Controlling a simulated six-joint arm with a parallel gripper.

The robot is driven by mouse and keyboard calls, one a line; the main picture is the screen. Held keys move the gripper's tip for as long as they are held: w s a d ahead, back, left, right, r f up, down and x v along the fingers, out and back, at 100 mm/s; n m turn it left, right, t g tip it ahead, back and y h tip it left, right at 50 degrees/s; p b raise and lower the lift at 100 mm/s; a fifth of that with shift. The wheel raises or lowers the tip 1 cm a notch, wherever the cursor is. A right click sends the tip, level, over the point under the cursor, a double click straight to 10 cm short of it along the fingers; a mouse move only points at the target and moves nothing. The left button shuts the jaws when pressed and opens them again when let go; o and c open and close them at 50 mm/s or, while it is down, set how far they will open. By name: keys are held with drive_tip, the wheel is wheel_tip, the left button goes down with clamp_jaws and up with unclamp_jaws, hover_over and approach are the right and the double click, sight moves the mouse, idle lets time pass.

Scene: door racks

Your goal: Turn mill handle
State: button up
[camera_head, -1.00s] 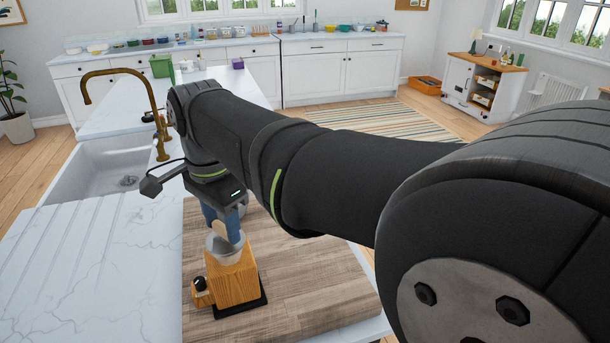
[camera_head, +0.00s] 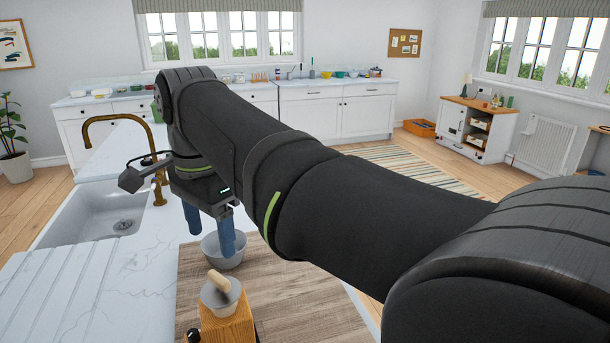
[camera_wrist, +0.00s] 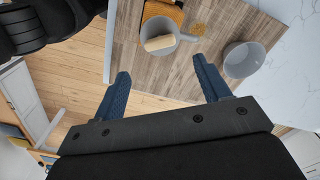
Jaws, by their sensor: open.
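The mill is a wooden box (camera_head: 235,325) with a grey metal bowl-shaped top (camera_head: 222,296) and a wooden handle knob (camera_head: 218,281). It stands on a wooden board, its lower part cut off by the head view's bottom edge. The wrist view shows the knob (camera_wrist: 158,43) over the mill's grey top at the upper middle. My gripper (camera_head: 210,244) has two blue fingers, open and empty. It is above and beyond the mill, apart from the knob. In the wrist view my gripper (camera_wrist: 161,70) has its fingertips spread, with the knob ahead of the gap.
A grey bowl (camera_head: 236,264) stands near the board's far edge, partly behind one finger; it also shows in the wrist view (camera_wrist: 244,60). A sink (camera_head: 110,215) with a brass tap (camera_head: 160,185) lies left. The board (camera_head: 300,300) is clear on the right.

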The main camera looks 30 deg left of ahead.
wheel_tip(320, 180, up, 9)
hover_over(218, 276)
drive_tip(key=shift+f, duration=0.2)
wheel_tip(218, 276, down, 18)
drive_tip(key=m, duration=3.6)
drive_tip(key=shift+r, duration=0.25)
